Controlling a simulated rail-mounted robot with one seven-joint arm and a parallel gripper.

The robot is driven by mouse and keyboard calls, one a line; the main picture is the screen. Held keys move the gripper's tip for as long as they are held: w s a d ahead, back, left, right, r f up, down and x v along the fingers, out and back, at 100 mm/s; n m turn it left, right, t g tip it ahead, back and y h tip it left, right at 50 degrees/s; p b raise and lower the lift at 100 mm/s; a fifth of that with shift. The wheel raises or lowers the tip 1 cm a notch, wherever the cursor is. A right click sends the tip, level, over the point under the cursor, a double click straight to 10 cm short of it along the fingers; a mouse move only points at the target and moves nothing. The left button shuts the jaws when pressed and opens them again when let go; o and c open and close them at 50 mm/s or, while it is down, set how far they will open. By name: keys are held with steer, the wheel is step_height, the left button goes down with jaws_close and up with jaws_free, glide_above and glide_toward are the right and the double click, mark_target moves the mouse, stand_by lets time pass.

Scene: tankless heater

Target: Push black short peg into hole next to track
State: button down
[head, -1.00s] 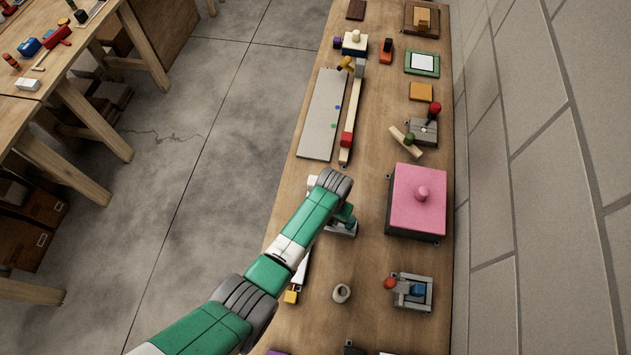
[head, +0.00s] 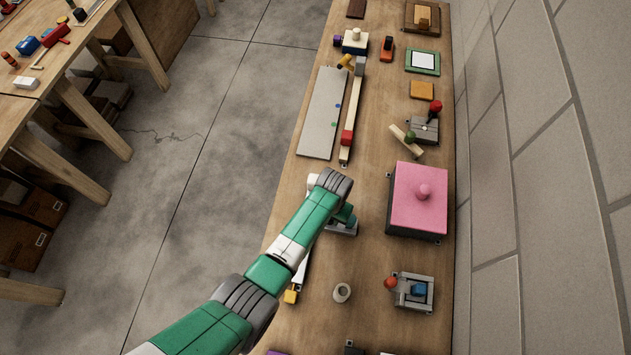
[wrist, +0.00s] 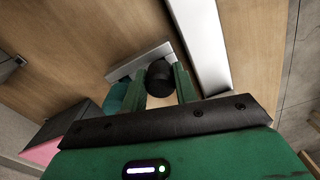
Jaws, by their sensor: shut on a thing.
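In the wrist view, a black short peg (wrist: 159,78) is between the two green fingers of my gripper (wrist: 160,82), which is shut on it. The peg is at the edge of a light grey block (wrist: 138,62); whether its lower end is in a hole is hidden. A pale metallic track (wrist: 202,45) runs beside the block, to the right. A teal round peg (wrist: 115,97) is left of the fingers. In the head view, my arm covers the peg; part of the grey block (head: 343,229) and track (head: 304,268) shows.
A pink-lidded box (head: 420,198) stands to the right of the arm. A small grey ring-shaped piece (head: 342,292) and a yellow block (head: 290,297) are nearer. A flat grey panel (head: 322,115) lies farther up the table. A wall borders the right side.

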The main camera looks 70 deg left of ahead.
steer(key=shift+f+b, duration=0.45)
steer(key=shift+f, duration=0.1)
stand_by(0.4)
steer(key=c, duration=1)
jaws_free()
step_height(320, 180, up, 8)
steer(key=shift+f+p, duration=0.1)
steer(key=shift+p, duration=0.7)
